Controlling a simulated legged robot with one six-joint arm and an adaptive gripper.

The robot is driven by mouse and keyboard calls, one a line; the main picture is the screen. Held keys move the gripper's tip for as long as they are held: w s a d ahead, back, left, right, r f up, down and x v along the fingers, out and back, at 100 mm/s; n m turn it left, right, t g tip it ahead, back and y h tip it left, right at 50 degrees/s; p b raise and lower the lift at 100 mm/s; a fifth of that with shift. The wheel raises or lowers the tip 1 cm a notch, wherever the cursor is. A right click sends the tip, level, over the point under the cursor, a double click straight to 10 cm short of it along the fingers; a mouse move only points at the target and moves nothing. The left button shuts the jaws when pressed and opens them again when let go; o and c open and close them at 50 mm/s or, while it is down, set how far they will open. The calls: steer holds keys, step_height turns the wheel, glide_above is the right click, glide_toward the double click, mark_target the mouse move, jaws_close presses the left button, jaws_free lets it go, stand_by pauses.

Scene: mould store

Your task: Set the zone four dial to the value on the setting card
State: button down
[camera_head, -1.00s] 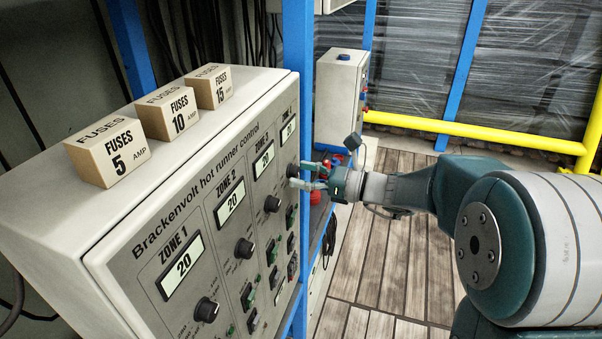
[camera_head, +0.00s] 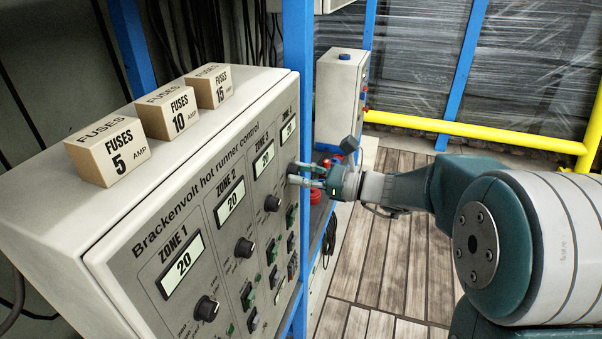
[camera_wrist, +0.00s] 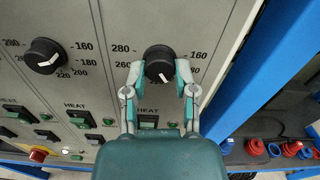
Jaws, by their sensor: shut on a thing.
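The zone four dial (camera_wrist: 159,62) is a round black knob with a white pointer line. In the wrist view my gripper (camera_wrist: 160,72) has one finger on each side of it, shut on it. The pointer line is toward the bottom of the knob, tilted slightly right. In the head view my gripper (camera_head: 298,174) is at the panel's far end, below the zone four display (camera_head: 288,129), which reads 20. I see no setting card.
The control cabinet (camera_head: 125,250) has other zone dials, including the zone three dial (camera_wrist: 45,56), and switches below. A red emergency button (camera_wrist: 38,155) is lower left. A blue post (camera_wrist: 240,85) stands close right of the panel. Fuse boxes (camera_head: 107,152) stand on top.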

stand_by(0.3)
steer(key=shift+c, duration=2)
jaws_free()
steer(key=shift+d, duration=0.1)
steer(key=v, duration=1.1)
steer(key=shift+d, duration=0.4)
steer(key=shift+s, duration=0.1)
